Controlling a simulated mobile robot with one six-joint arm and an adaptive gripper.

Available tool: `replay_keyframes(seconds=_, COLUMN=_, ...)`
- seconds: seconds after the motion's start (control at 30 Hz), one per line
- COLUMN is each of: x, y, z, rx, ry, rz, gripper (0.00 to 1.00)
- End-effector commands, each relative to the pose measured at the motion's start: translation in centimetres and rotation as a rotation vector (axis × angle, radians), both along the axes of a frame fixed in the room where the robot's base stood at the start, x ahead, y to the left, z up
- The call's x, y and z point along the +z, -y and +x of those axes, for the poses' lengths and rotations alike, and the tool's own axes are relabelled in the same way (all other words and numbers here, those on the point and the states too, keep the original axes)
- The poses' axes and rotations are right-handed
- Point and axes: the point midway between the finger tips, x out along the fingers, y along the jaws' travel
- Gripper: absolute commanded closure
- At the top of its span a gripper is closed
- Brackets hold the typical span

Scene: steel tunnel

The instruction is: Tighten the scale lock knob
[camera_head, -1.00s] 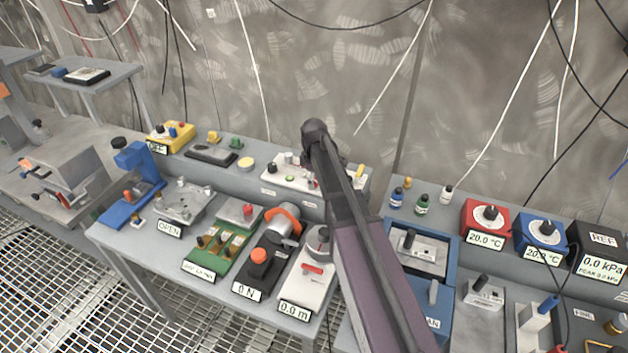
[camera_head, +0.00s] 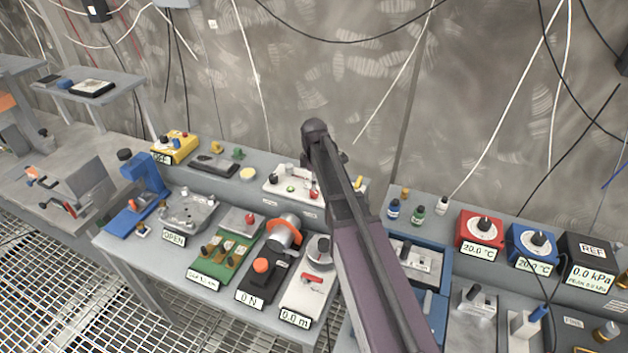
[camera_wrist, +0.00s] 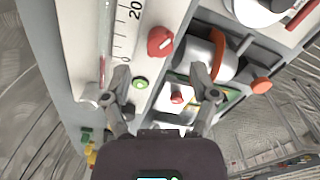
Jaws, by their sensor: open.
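A white panel carries a printed scale (camera_wrist: 125,30) marked 20, with a red knob (camera_wrist: 160,41) beside it and a green button (camera_wrist: 140,82) below. I take the red knob for the scale lock knob. The white panel (camera_head: 278,187) lies on the raised back shelf in the head view, where the red knob (camera_head: 314,191) shows beside my arm. My gripper (camera_wrist: 162,84) is open in the wrist view, its fingers apart with nothing between them. The red knob appears ahead of the fingertips, and I see no contact. My arm hides part of the panel in the head view.
An orange-ringed cylinder (camera_head: 285,233), a black box with an orange knob (camera_head: 261,266) and a green board (camera_head: 228,258) stand on the bench in front. Red (camera_head: 480,233) and blue (camera_head: 536,247) dial boxes stand to the right. Cables hang along the wall.

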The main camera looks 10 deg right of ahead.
Motion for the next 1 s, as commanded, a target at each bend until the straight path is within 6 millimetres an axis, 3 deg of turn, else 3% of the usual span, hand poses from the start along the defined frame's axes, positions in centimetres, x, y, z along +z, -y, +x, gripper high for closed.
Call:
replay_keyframes(seconds=0.03, x=0.9, y=0.0, z=0.0, rx=0.0, ry=0.0, rz=0.0, gripper=0.24)
replay_keyframes(seconds=0.6, x=5.7, y=0.0, z=0.0, rx=-0.001, ry=0.0, rz=0.0, gripper=0.24)
replay_keyframes(seconds=1.0, x=8.3, y=0.0, z=0.0, rx=-0.001, ry=0.0, rz=0.0, gripper=0.24)
